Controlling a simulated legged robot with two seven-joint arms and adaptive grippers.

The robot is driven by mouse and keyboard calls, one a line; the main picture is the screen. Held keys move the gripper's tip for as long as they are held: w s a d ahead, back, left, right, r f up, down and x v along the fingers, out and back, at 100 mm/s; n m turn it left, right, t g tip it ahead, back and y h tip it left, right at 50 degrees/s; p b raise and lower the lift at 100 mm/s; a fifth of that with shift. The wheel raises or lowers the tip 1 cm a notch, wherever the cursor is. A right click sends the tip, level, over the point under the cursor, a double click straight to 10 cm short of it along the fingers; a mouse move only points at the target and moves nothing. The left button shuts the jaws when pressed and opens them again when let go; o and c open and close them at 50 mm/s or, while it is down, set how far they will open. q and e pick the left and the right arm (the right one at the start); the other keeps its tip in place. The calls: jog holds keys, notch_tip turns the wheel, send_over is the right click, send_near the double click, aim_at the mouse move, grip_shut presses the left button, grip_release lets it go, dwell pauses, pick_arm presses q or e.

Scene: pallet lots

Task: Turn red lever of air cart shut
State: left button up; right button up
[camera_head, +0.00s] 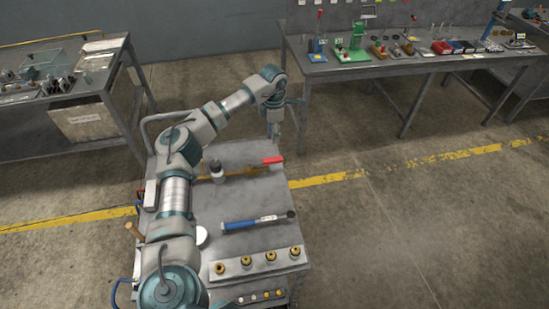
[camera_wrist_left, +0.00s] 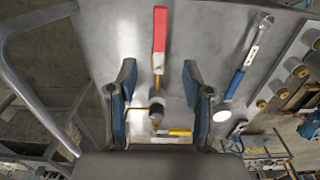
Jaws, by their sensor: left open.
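The air cart (camera_head: 230,200) is a grey metal cart in the middle of the head view. Its red lever (camera_head: 272,160) lies near the far right edge of the top, at the end of a brass pipe (camera_head: 235,173). In the left wrist view the red lever (camera_wrist_left: 160,28) points up the picture, roughly in line with the brass part (camera_wrist_left: 158,62). My left gripper (camera_head: 273,128) hangs near the cart's far edge, beyond the lever in the head picture. Its fingers (camera_wrist_left: 158,70) are open, one each side of the brass part's line; I see no contact. My right gripper is not in view.
On the cart are a blue-handled wrench (camera_head: 245,224), a dark-and-white fitting (camera_head: 216,171), a white round thing (camera_head: 201,236) and a block with brass knobs (camera_head: 245,263). A handrail (camera_wrist_left: 20,75) borders the cart. Workbenches stand left (camera_head: 100,115) and behind (camera_head: 390,68). Floor at right is clear.

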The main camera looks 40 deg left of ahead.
aim_at(273, 158)
pick_arm(q)
notch_tip(273, 158, down, 13)
jog(key=shift+f+b, duration=0.2)
jog(key=shift+b, duration=0.45)
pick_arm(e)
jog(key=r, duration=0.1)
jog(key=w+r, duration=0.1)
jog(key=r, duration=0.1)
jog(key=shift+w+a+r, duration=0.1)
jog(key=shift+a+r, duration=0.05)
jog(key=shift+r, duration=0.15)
pick_arm(q)
jog(key=shift+a, duration=0.1)
grip_shut()
